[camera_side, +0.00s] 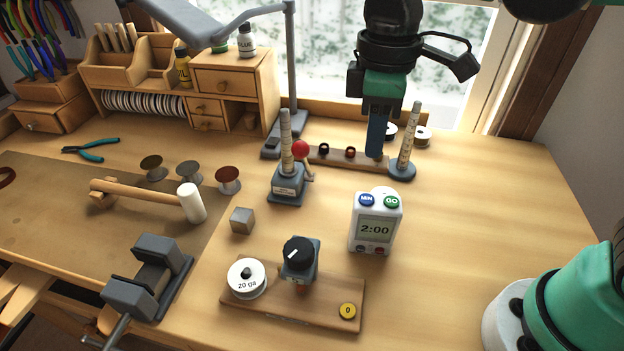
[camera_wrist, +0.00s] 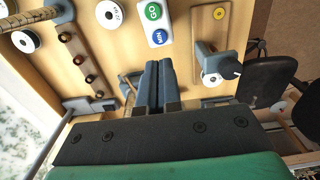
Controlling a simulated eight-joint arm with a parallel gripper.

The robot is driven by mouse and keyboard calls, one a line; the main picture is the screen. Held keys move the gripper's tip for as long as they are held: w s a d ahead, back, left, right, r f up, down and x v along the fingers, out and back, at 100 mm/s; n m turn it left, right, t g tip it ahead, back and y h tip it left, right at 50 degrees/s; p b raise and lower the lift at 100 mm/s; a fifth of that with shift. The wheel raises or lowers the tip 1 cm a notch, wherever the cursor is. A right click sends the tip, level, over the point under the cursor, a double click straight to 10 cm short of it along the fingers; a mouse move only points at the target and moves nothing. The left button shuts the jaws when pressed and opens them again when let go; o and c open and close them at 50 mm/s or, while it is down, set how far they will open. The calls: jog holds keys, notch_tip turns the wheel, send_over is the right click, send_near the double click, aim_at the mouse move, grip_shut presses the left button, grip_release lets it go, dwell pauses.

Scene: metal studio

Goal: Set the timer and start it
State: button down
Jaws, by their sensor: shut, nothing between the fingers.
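The white timer (camera_side: 375,236) stands upright on the bench right of centre, and its display reads 2:00. My gripper (camera_side: 377,154) is shut and empty, pointing down above the bench behind the timer in the side view. In the wrist view, the shut fingertips (camera_wrist: 158,63) appear just below the blue MIN button (camera_wrist: 158,37), with the green GO button (camera_wrist: 152,11) beyond it. They look apart from the timer.
A wooden board (camera_side: 290,308) with a black dial (camera_side: 299,252) and white spool (camera_side: 246,278) lies in front. Bench right of the timer is clear.

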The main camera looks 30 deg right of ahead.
notch_tip(320, 180, up, 7)
send_over(391, 202)
jog(key=shift+f, duration=0.15)
notch_tip(391, 202, down, 14)
jog(key=shift+f, duration=0.1)
dwell(0.8)
jog(key=shift+f, duration=0.75)
notch_tip(391, 202, up, 9)
jog(key=shift+w, duration=0.15)
dwell(0.6)
